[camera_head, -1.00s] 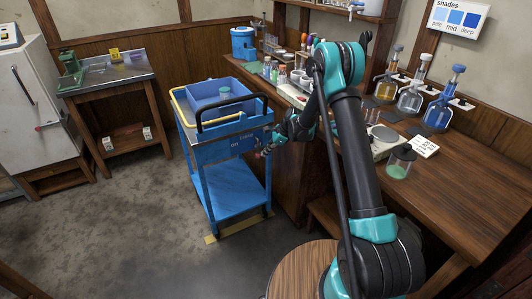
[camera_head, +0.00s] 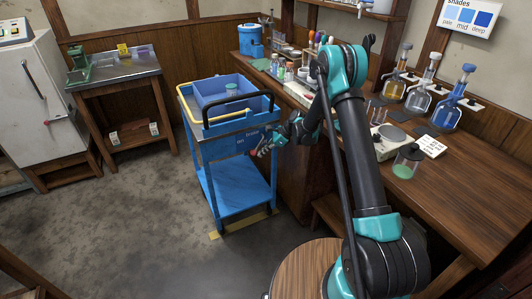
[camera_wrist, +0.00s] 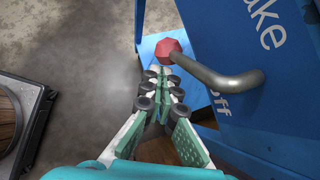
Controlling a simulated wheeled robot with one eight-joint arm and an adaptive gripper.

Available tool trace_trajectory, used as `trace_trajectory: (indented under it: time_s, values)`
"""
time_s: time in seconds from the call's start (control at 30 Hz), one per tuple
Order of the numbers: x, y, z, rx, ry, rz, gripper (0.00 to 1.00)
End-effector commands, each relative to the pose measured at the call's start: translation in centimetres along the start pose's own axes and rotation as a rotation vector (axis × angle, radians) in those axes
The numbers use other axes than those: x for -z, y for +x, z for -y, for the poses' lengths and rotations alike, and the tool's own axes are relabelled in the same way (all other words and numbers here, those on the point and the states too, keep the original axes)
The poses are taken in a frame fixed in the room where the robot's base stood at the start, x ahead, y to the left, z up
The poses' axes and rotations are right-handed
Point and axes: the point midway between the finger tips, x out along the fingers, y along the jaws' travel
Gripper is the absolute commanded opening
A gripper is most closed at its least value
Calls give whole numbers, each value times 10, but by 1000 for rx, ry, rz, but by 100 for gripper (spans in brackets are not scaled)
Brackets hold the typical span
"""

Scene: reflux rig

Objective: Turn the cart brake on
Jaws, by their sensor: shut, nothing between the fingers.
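The blue cart (camera_head: 240,195) stands beside the bench, its end panel carrying brake lettering, with "on" legible in the head view. In the wrist view a bent grey brake lever (camera_wrist: 222,82) with a red knob (camera_wrist: 168,47) sticks out from the panel near the word "off" (camera_wrist: 222,103). My gripper (camera_head: 262,150) is close to that panel in the head view. In the wrist view my gripper (camera_wrist: 164,76) is shut and empty, its tips just below the red knob in the picture. I cannot tell whether they touch it.
A round stool (camera_head: 305,270) stands in front. A side table (camera_head: 117,75) and white cabinet (camera_head: 45,100) are at left. Floor left of the cart is clear.

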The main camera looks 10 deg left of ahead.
Motion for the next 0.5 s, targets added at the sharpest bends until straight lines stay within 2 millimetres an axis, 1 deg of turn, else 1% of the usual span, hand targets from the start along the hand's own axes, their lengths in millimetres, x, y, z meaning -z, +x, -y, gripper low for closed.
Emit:
trace_trajectory:
  time_s: [0.17, 0.3, 0.5]
  values:
    - [-11, 3, -6, -1, 0, 0, 0]
    - [-17, 4, -7, -44, 47, 123, 0]
    - [-31, 3, -13, -45, 44, 119, 0]
